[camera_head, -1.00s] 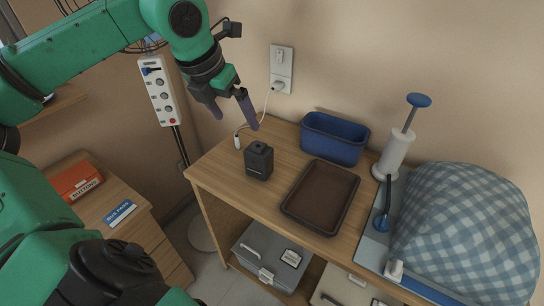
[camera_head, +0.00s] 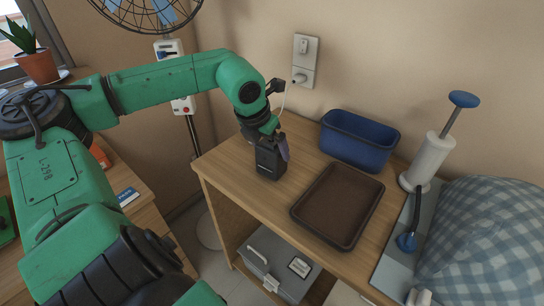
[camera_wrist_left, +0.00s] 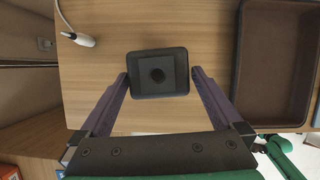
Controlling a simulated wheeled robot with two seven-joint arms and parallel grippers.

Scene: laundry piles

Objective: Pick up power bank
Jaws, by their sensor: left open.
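The power bank (camera_head: 267,163) looks like a black upright block standing on the wooden table near its left end. It also shows from above in the left wrist view (camera_wrist_left: 158,84), with a raised square and a round dark recess on top. My left gripper (camera_head: 272,146) is right over it, pointing down. In the left wrist view the two purple fingers of the left gripper (camera_wrist_left: 159,78) are apart, one on each side of the block. I cannot tell whether they touch it. My right gripper is not in view.
A brown tray (camera_head: 297,213) lies to the right of the block, with a blue bin (camera_head: 360,148) behind. A white cable end (camera_wrist_left: 78,38) lies near the block in the wrist view. A pump (camera_head: 430,160) and checkered cushion (camera_head: 490,235) stand further right.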

